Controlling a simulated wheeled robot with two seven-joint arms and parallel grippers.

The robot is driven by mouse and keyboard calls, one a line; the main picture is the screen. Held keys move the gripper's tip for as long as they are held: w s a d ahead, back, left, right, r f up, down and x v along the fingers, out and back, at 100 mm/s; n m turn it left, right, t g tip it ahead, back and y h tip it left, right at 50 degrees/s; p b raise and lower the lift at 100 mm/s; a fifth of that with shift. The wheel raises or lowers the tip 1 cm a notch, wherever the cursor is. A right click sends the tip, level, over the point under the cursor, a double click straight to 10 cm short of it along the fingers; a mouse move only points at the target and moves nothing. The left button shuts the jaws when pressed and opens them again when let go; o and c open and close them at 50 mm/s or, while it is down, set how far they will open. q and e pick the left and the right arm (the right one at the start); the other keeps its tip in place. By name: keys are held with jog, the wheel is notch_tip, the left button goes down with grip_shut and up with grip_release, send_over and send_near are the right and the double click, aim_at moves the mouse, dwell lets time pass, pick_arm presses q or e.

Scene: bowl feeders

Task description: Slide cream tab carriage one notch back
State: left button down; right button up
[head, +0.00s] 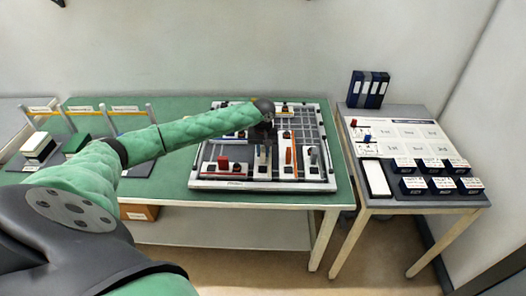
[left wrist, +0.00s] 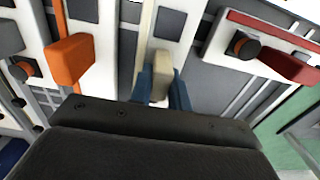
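The cream tab (left wrist: 160,88) stands up from a white carriage with a grey slot in the left wrist view. My left gripper (left wrist: 162,92) has its two blue fingers down on either side of this tab. The fingers are very close to it, but I cannot tell whether they press on it. In the head view my left gripper (head: 264,156) points down over the middle of the board (head: 210,184), and my arm and gripper hide much of the cream tab there. My right gripper is not in view.
An orange tab (head: 288,157) stands right of the gripper, and a red tab (head: 222,163) stands left of it. A side table (head: 420,200) with several dark boxes stands at the right.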

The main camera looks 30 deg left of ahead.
pick_arm(q)
jog(key=w+a, duration=0.1)
jog(key=w, duration=0.1)
jog(key=w+a, duration=0.2)
jog(key=w, duration=0.1)
jog(key=w+a, duration=0.2)
jog(key=w, duration=0.1)
jog(key=shift+w+a, duration=0.15)
jog(key=shift+w, duration=0.15)
jog(key=c, duration=1.4)
grip_release()
jog(key=shift+o, duration=0.4)
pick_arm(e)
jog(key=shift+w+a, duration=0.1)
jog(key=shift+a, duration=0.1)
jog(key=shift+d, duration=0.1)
pick_arm(q)
jog(key=shift+r, duration=0.25)
notch_tip(320, 180, up, 7)
jog(key=b, duration=0.3)
jog(key=shift+r, duration=0.15)
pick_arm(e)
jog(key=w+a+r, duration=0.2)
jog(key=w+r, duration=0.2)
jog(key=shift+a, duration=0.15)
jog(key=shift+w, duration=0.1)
